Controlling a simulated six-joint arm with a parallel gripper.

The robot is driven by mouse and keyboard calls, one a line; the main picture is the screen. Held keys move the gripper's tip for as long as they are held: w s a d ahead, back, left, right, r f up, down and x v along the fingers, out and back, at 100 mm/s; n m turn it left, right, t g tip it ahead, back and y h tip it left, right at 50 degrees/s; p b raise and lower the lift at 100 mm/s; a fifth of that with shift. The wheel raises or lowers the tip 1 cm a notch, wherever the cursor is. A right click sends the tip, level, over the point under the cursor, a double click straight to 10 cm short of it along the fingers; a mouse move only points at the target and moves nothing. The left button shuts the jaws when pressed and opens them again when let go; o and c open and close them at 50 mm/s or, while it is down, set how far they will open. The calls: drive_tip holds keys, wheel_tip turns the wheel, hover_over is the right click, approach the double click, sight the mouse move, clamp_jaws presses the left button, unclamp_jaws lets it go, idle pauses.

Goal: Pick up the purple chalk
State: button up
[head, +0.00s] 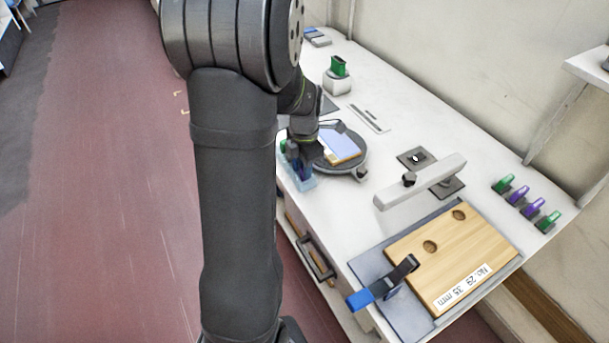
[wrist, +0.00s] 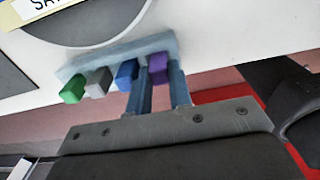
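In the wrist view, the purple chalk (wrist: 159,68) is at the right end of a row of chalks in a pale blue rack (wrist: 120,54). My gripper (wrist: 157,84) has one finger on each side of it, with little or no gap showing. I cannot tell whether the fingers press on it. A blue chalk (wrist: 126,73) is just left of my left finger, then a grey chalk (wrist: 98,82) and a green chalk (wrist: 72,91). In the head view, my gripper (head: 301,163) is down at the rack (head: 304,185), and my arm and gripper hide most of the chalks.
A dark round plate (head: 356,163) with a labelled block (head: 341,146) is close beside the rack. The rack is near the bench edge. A wooden board (head: 450,258), a grey bar (head: 425,184) and several green and purple pieces (head: 527,203) are further right.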

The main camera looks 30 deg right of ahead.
clamp_jaws()
drive_tip(key=shift+r, duration=0.1)
